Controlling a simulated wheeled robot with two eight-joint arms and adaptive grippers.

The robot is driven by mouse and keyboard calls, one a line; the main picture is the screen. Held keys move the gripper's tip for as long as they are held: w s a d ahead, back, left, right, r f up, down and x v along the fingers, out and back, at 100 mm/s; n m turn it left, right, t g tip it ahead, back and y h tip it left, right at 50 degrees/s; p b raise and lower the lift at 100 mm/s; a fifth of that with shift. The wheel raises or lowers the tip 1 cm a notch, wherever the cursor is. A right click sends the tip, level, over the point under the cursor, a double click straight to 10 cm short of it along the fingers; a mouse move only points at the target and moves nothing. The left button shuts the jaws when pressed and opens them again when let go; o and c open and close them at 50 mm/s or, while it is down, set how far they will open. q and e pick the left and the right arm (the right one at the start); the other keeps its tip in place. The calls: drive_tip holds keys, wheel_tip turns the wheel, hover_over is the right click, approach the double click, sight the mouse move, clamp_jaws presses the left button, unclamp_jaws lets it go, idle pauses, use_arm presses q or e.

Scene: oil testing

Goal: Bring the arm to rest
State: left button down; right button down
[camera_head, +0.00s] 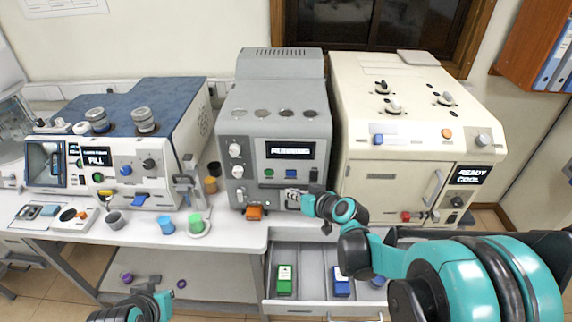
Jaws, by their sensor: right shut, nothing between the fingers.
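My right arm reaches in from the lower right, its teal and black links bent toward the middle machine. My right gripper (298,198) is small and partly blurred; it is shut and empty at the lower front of the grey machine (268,130), whose screen seems to read "RUNNING". I cannot tell whether it touches the machine. My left gripper (146,290) is low at the left, below the table's front edge; its fingers are too unclear to read.
A blue-topped machine (135,155) stands left and a cream machine (400,150) right. An open drawer (310,270) holding green and blue bottles sits below the table. A grey cup (115,220), blue cup (167,224) and green cup (196,222) stand on the table.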

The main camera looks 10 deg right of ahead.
drive_tip(key=s+f+g+h+b, duration=0.2)
drive_tip(key=s+f+b, duration=0.1)
drive_tip(key=s, duration=0.8)
drive_tip(key=s+f+m+g+h+b, duration=0.1)
drive_tip(key=s+f+b, duration=0.3)
drive_tip(key=s, duration=0.8)
drive_tip(key=shift+s+d+f+m+g+h+b, duration=0.15)
drive_tip(key=shift+s+f+m+g+h+b, duration=0.15)
drive_tip(key=shift+g+h+b, duration=0.45)
